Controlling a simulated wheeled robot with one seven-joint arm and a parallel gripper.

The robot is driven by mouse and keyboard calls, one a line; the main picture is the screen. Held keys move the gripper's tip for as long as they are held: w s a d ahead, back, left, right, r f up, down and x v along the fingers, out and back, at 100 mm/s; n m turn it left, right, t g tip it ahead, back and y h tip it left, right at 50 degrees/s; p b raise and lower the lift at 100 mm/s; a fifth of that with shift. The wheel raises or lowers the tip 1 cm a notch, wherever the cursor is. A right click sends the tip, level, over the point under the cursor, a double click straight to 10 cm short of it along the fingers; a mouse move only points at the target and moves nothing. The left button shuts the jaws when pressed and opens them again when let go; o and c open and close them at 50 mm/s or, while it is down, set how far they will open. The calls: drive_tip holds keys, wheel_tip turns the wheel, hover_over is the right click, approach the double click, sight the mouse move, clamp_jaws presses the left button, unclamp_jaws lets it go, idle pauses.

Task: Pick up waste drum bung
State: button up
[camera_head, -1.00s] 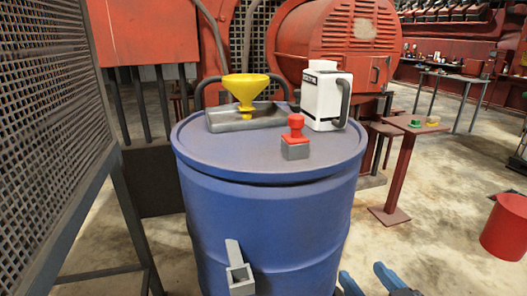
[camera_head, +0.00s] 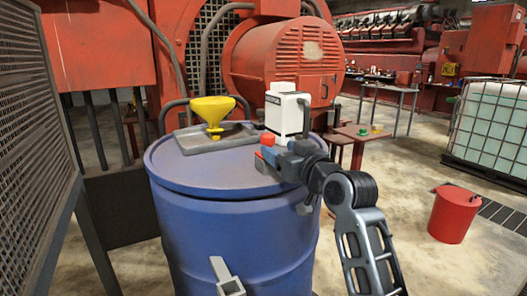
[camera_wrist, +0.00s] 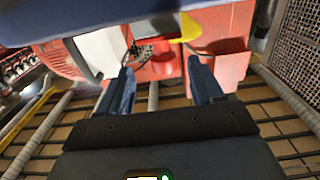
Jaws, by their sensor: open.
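The waste drum bung (camera_head: 267,139), a red knob, shows only its top on the blue drum's lid (camera_head: 190,172) in the head view. My gripper (camera_head: 273,155) hides the rest of it and its grey block. My gripper is open, with its blue fingers over the right part of the lid, close to the bung. Whether they touch it cannot be told.
A white jug (camera_head: 286,108) stands just behind my gripper. A yellow funnel (camera_head: 212,108) sits in a grey tray (camera_head: 187,142) at the lid's back left. A mesh panel (camera_head: 30,150) stands left. A red bucket (camera_head: 452,215) is on the floor right, with open floor between.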

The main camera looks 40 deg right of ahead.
sight(271, 145)
drive_tip(key=x, duration=0.2)
drive_tip(key=p+x, duration=0.1)
drive_tip(key=x, duration=0.2)
drive_tip(key=shift+w+a+r, duration=0.15)
drive_tip(key=shift+w+a, duration=0.05)
drive_tip(key=shift+w+d, duration=0.15)
drive_tip(key=shift+w, duration=0.3)
drive_tip(key=shift+c, duration=0.5)
drive_tip(key=c, duration=1)
